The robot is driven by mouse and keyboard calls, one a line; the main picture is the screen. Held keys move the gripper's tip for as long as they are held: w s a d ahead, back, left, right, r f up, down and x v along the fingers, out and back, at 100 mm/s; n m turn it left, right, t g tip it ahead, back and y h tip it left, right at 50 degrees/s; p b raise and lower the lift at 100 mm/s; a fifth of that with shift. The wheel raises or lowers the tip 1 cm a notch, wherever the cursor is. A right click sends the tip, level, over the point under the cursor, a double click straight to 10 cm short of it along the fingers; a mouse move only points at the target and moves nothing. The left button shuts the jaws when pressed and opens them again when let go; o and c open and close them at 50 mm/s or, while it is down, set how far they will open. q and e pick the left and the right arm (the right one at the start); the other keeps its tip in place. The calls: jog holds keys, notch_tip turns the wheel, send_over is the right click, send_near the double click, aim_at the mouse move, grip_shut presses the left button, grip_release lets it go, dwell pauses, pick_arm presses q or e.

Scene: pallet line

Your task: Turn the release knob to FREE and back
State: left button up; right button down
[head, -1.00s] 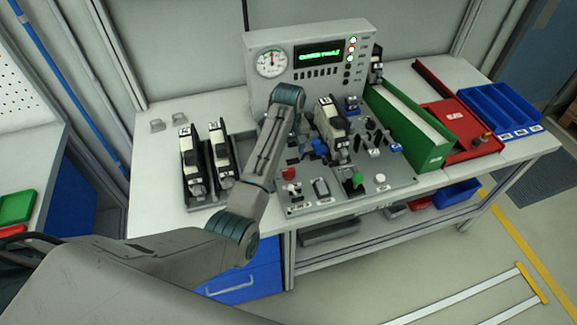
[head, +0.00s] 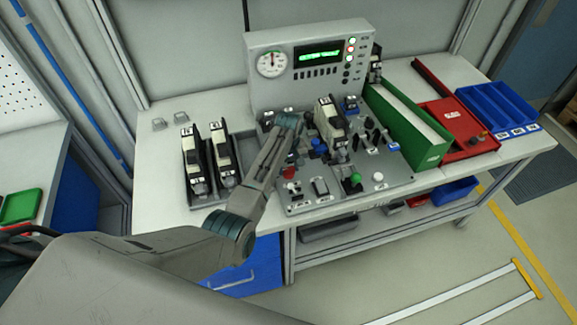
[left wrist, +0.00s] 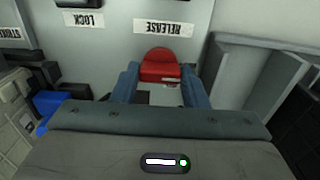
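The red release knob (left wrist: 160,66) shows in the left wrist view below an upside-down RELEASE label (left wrist: 163,28). My left gripper (left wrist: 160,84) is open, with one blue finger on each side of the knob. Narrow gaps seem to remain, and I cannot tell whether either finger touches it. In the head view my left arm reaches over the left part of the grey control panel (head: 337,196), and its fingers are hidden. A red part (head: 290,173) shows beside the arm; I cannot tell if it is the same knob. My right gripper is not in view.
A LOCK label (left wrist: 84,19) is beside the RELEASE label. A grey tray (left wrist: 262,65) stands close beside the gripper. A console (head: 310,68) with gauge and green display stands behind the panel. A green bin (head: 425,150) and red tray (head: 468,150) are to the right.

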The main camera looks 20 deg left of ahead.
pick_arm(q)
jog(key=c, duration=0.3)
jog(key=shift+c, duration=0.3)
jog(key=m, duration=0.9)
jog(key=shift+m, duration=1.4)
jog(key=shift+w+r, duration=0.1)
